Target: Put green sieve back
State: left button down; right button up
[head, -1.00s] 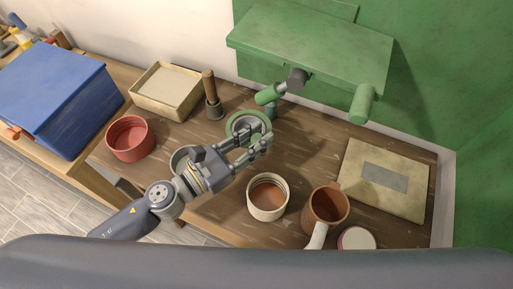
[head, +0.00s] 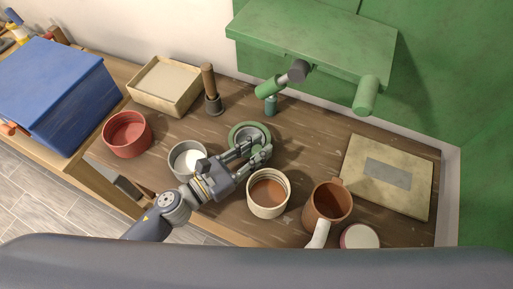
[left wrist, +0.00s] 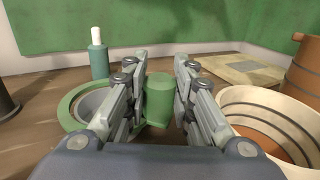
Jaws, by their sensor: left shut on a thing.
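The green sieve (head: 234,133) has a green rim around a grey bowl. It is at the middle of the wooden counter in the head view. My left gripper (head: 262,147) is shut on its green handle (left wrist: 159,98), which shows between the fingers in the left wrist view. The rim (left wrist: 72,108) lies left of the fingers there, partly hidden by them. I cannot tell whether the sieve touches the counter. My right gripper is not in view.
A cream cup (head: 267,208) with brown contents stands close right of the gripper. A grey cup (head: 178,158), red pot (head: 127,135), tamper (head: 209,85) and brown jug (head: 320,207) stand around. A green machine (head: 320,40) overhangs the back.

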pick_arm(q)
jog(key=c, duration=1.6)
grip_release()
jog(key=shift+c, duration=0.2)
jog(key=shift+r+p, duration=0.1)
jog(key=shift+p, duration=0.2)
jog(key=b+v, duration=0.5)
jog(key=v, duration=0.6)
jog(key=shift+a, duration=0.1)
jog(key=shift+s+a, duration=0.3)
